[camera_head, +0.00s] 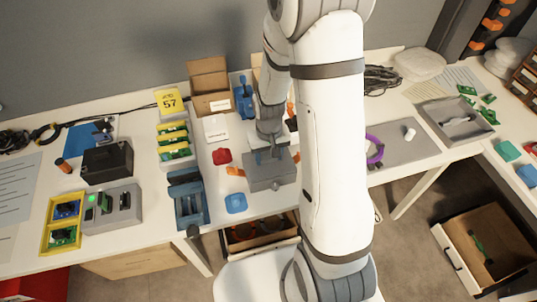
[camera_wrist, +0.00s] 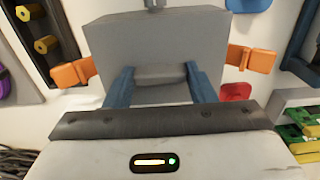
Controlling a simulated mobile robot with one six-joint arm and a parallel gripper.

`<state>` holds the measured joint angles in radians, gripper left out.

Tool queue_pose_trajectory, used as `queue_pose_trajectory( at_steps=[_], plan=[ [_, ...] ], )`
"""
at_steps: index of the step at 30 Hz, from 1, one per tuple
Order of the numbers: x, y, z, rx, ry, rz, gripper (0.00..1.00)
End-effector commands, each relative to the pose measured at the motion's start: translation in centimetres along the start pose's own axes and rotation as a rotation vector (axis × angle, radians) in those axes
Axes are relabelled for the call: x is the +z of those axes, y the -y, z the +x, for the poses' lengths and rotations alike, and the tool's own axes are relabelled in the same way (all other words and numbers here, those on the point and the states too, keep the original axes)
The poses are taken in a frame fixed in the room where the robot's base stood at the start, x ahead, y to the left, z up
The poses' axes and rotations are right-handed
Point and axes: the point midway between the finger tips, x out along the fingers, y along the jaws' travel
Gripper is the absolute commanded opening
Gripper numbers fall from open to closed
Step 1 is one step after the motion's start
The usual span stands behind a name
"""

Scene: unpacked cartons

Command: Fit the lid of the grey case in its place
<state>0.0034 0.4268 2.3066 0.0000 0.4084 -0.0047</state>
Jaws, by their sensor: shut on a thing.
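The grey case (camera_head: 271,182) stands on the white table, with an orange clip on its left (camera_head: 235,171) and one on its right. In the wrist view the orange clips (camera_wrist: 75,73) flank a broad grey top, which looks like the lid (camera_wrist: 110,45). My gripper (camera_head: 266,156) is above the case, pointing down. In the wrist view its blue fingers (camera_wrist: 160,80) are shut on a raised grey grip in the middle of the lid. The lid lies over the case; I cannot tell whether it is fully seated. The gripper hides part of the top.
A red piece (camera_head: 222,156) and a blue piece (camera_head: 236,203) lie close to the case. A blue rack (camera_head: 188,198) stands to its left. A grey mat with a purple ring (camera_head: 375,150) lies to the right, beyond my arm. Open cardboard boxes (camera_head: 209,78) stand behind.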

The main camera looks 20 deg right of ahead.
Motion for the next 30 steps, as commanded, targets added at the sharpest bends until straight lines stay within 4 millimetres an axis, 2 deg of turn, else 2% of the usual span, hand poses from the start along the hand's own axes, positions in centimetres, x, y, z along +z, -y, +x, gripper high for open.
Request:
queue_pose_trajectory(
  at_steps=[5,6,15,23,26,30],
  plan=[
    [0.0,0.0,0.7,0.000,0.000,0.001,0.25],
    [0.0,0.0,0.6,0.000,0.000,0.001,0.52],
    [0.0,0.0,0.5,0.000,0.000,0.001,0.76],
    [0.0,-0.1,0.3,0.000,-0.001,0.001,0.76],
    [-0.1,-0.1,-0.5,0.000,-0.002,0.002,0.76],
    [-0.1,-0.1,-2.6,0.000,-0.005,0.002,0.76]
  ],
)
